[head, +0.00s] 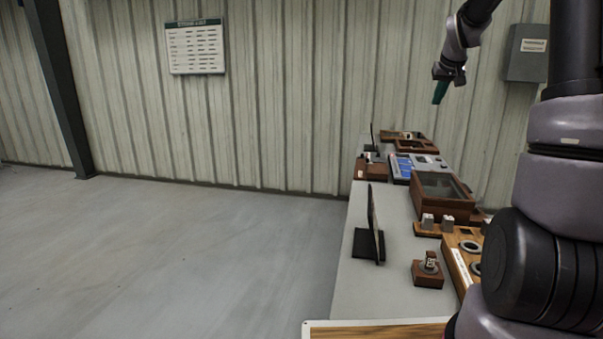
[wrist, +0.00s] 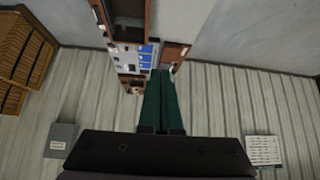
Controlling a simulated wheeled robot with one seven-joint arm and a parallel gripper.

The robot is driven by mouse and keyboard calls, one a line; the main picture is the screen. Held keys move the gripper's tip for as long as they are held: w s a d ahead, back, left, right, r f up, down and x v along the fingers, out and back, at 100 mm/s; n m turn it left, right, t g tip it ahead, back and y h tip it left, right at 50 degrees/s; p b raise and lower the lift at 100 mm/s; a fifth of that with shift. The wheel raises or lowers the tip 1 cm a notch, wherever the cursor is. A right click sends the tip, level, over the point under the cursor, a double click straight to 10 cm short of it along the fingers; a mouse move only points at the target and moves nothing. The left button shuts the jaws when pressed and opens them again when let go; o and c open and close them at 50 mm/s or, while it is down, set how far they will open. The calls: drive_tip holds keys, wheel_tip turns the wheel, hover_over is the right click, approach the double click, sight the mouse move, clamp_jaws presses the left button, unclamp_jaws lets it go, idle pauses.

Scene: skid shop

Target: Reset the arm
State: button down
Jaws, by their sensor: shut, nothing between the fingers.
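My gripper (head: 440,92) hangs in the air at the upper right of the head view, above the far end of the bench and in front of the corrugated wall. Its green fingers point down and are shut on nothing. In the wrist view my gripper (wrist: 165,78) shows as two green fingers side by side, touching. My arm fills the right side of the head view and hides part of the bench.
A grey bench (head: 345,292) holds wooden boxes, including a glass-topped one (head: 440,208), a dark upright panel (head: 376,225) and a small wooden block (head: 428,272). A grey wall box (head: 526,55) is right of my gripper. The floor (head: 170,260) at left is clear.

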drive_tip(key=s+a+r+y, duration=0.1)
drive_tip(key=s+a+r, duration=0.1)
drive_tip(key=s+a, duration=0.5)
drive_tip(key=s+a+r+m, duration=0.1)
drive_tip(key=s+a, duration=0.2)
drive_tip(key=s, duration=0.8)
drive_tip(key=s+a+r+y, duration=0.15)
drive_tip(key=s+a, duration=0.25)
drive_tip(key=s, duration=0.5)
drive_tip(key=s+a+f, duration=0.2)
drive_tip(key=s, duration=0.3)
drive_tip(key=s+a+f+m+y, duration=0.1)
drive_tip(key=s, duration=0.5)
drive_tip(key=shift+a+f+g, duration=0.3)
drive_tip(key=shift+a+f, duration=0.05)
drive_tip(key=shift+d, duration=0.15)
